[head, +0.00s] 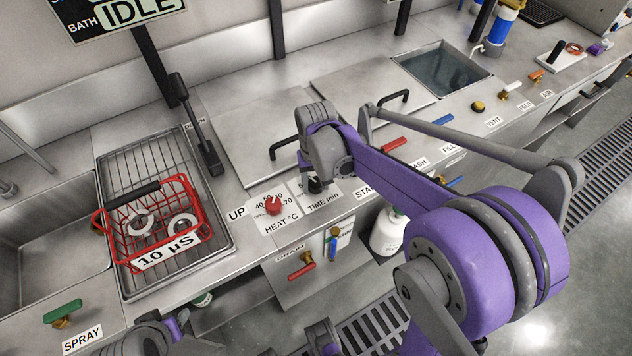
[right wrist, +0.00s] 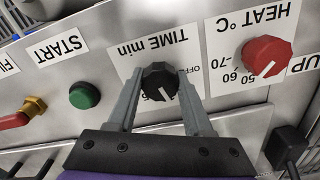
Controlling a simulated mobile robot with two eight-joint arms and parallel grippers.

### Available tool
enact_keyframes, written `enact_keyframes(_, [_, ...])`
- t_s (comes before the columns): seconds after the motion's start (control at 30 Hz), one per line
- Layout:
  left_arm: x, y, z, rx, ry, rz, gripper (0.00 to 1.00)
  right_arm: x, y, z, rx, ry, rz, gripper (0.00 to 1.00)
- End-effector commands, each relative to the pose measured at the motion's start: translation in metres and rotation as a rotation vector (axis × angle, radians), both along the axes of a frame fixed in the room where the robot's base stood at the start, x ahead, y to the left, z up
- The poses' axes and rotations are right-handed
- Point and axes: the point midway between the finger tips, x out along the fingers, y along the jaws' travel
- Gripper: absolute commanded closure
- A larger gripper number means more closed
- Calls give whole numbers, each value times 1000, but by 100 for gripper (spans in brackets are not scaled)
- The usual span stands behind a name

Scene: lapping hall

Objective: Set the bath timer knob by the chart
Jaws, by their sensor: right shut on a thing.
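The black timer knob (right wrist: 158,82) sits on the white "TIME min" plate (right wrist: 165,50), upside down in the right wrist view. My right gripper (right wrist: 157,92) is shut on it, one finger on each side. The knob's white pointer line points to the lower right there. "OFF" and a "5" show beside the knob; the fingers hide other marks. In the head view my right gripper (head: 316,182) is over the "TIME min" plate (head: 325,199) and mostly hides the knob. I cannot make out a chart clearly. My left gripper does not show clearly.
The red heat knob (head: 273,205) is close beside the timer. A green start button (right wrist: 84,95) is on its other side. A red wire basket (head: 152,225) with rings, labelled "10 µS", stands on a rack. A sign reading "IDLE" (head: 143,10) hangs above.

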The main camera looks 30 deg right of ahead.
Motion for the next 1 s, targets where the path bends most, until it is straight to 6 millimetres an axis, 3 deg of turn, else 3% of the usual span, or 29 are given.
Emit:
enact_keyframes(0.6, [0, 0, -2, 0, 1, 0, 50, 0, 0, 0, -1, 0, -581, 100])
enact_keyframes(1.0, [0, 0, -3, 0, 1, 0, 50, 0, 0, 1, -1, 0, -854, 100])
